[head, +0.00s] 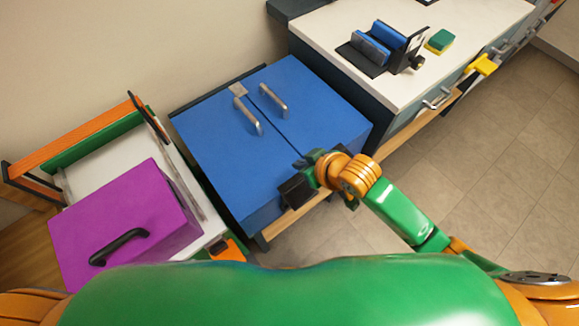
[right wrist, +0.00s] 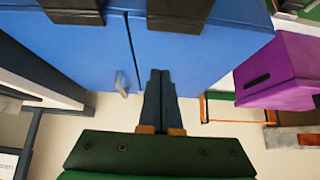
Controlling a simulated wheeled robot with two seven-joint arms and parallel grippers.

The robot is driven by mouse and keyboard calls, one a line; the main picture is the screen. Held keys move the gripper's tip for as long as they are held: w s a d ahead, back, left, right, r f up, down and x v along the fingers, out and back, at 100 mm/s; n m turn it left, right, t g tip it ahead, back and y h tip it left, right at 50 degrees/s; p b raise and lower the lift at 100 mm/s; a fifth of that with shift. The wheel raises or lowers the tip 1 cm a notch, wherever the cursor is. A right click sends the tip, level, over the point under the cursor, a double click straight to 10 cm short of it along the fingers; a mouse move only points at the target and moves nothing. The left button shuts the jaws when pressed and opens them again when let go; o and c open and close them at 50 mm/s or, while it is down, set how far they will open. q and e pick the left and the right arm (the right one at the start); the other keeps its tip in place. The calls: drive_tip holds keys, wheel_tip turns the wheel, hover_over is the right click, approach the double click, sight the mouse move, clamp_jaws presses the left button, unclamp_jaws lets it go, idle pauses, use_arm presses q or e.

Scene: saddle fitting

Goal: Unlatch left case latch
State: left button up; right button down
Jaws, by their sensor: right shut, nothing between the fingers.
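The blue case (head: 225,160) has two lids with a seam between them and a grey handle on each. A dark block (head: 298,190), which looks like the left latch, sits at its front edge. In the right wrist view, two dark blocks show on the blue case (right wrist: 220,45), one left (right wrist: 70,10) and one right (right wrist: 180,12) of the seam. My right gripper (head: 300,163) is over the front edge near the seam, fingers together and empty (right wrist: 160,76). Contact with a latch cannot be told. My left gripper is out of view.
A purple box (head: 125,215) with a black handle sits in a white tray at left, beside an orange and green frame (head: 95,125). A white-topped counter (head: 440,70) with a blue-and-black holder (head: 378,50) and a sponge (head: 440,40) stands right. The floor at right is clear.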

sight(289, 171)
drive_tip(key=shift+f, duration=0.1)
drive_tip(key=b+x, duration=0.3)
drive_tip(key=x, duration=0.7)
drive_tip(key=shift+s+f, duration=0.1)
drive_tip(key=s+d+p, duration=0.1)
drive_tip(key=s+p, duration=0.1)
drive_tip(key=shift+s+d, duration=0.3)
drive_tip(key=shift+d, duration=0.05)
drive_tip(key=shift+s+d, duration=0.3)
drive_tip(key=shift+s, duration=0.05)
drive_tip(key=shift+w+a, duration=0.1)
